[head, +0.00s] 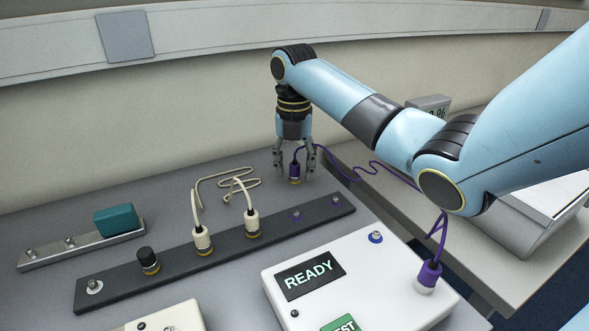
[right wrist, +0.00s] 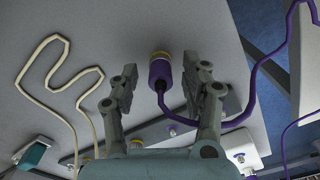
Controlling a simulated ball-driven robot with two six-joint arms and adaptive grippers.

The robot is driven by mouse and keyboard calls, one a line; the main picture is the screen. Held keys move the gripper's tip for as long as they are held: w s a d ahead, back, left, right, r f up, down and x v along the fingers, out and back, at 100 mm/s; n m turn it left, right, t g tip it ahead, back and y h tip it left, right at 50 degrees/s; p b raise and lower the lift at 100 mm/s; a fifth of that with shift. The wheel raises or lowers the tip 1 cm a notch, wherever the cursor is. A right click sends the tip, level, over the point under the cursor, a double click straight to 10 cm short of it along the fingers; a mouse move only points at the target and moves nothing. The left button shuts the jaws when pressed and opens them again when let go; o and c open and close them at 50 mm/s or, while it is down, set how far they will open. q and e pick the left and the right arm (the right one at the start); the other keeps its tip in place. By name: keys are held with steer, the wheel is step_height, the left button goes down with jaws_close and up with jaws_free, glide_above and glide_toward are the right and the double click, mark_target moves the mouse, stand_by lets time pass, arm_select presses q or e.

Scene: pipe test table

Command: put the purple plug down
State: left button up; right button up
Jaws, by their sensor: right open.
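The purple plug (head: 295,172) with a yellow ring stands on the grey table behind the dark strip, near the table's far right edge. My right gripper (head: 295,177) is above and around it, pointing down with its fingers spread. In the right wrist view the purple plug (right wrist: 160,70) shows between the two open fingers of my right gripper (right wrist: 158,74), with a gap on each side. Its purple cord (head: 365,166) runs right to a second purple plug (head: 428,276) on the white READY box. My left gripper is not in view.
The dark strip (head: 120,284) holds two cream plugs (head: 202,239) joined by a cord, a black cap (head: 148,258) and two bare purple-ringed sockets. A teal block (head: 116,220) sits on a metal rail at left. The white box (head: 370,262) fills the front right.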

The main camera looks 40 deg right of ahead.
mark_target(294, 164)
step_height(294, 164, up, 6)
step_height(294, 164, up, 5)
steer(key=p, duration=0.3)
steer(key=shift+r, duration=0.1)
stand_by(0.4)
